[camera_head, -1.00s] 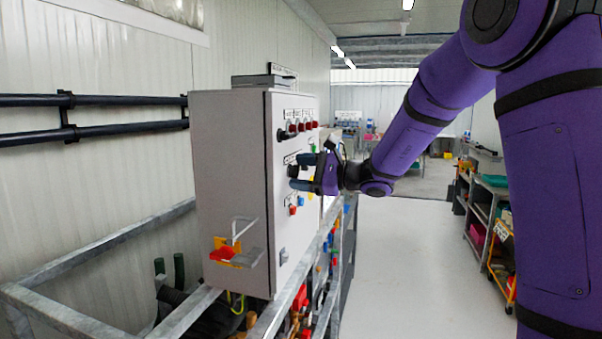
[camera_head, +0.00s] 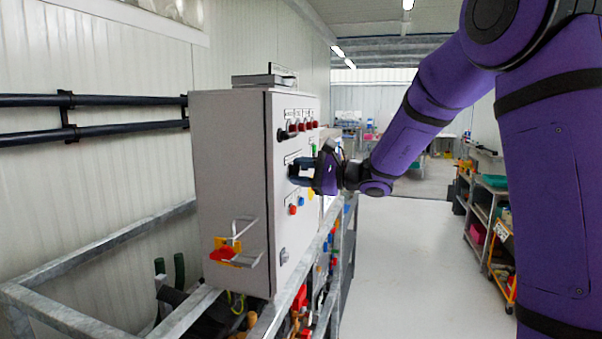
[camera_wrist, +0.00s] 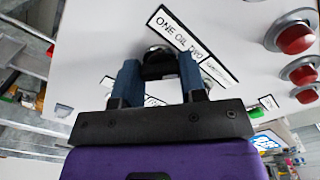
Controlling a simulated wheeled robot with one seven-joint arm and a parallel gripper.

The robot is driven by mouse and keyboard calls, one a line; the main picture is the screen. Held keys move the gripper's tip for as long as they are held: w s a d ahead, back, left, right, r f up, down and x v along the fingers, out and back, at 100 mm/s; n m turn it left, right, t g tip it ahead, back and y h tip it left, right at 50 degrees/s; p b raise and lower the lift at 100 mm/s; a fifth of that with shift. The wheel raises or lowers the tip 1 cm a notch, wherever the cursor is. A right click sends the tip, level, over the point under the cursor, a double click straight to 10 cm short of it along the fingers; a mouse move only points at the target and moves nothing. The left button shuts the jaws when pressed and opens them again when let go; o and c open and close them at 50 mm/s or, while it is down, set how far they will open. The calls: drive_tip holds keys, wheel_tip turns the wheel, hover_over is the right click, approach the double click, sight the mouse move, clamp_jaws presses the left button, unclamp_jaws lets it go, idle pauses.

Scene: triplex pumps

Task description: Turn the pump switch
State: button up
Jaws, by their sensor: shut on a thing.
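The pump switch (camera_wrist: 158,66) is a black knob on the front face of a grey control cabinet (camera_head: 228,190). In the wrist view it sits between the two blue fingers of my gripper (camera_wrist: 160,78), under a tilted label that begins "ONE OIL". The fingers are shut on the knob. In the head view my gripper (camera_head: 302,171) reaches the cabinet face from the right, and its fingers hide most of the knob.
Red buttons (camera_wrist: 295,38) sit beside the switch on the panel. A galvanized frame (camera_head: 190,310) surrounds the cabinet's base. The floor (camera_head: 400,270) to the right is clear, with shelves (camera_head: 484,215) beyond.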

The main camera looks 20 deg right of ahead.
drive_tip(key=n, duration=0.4)
drive_tip(key=shift+n, duration=1.6)
drive_tip(key=o, duration=0.9)
drive_tip(key=v, duration=1)
drive_tip(key=shift+s+d, duration=0.25)
drive_tip(key=shift+d, duration=0.05)
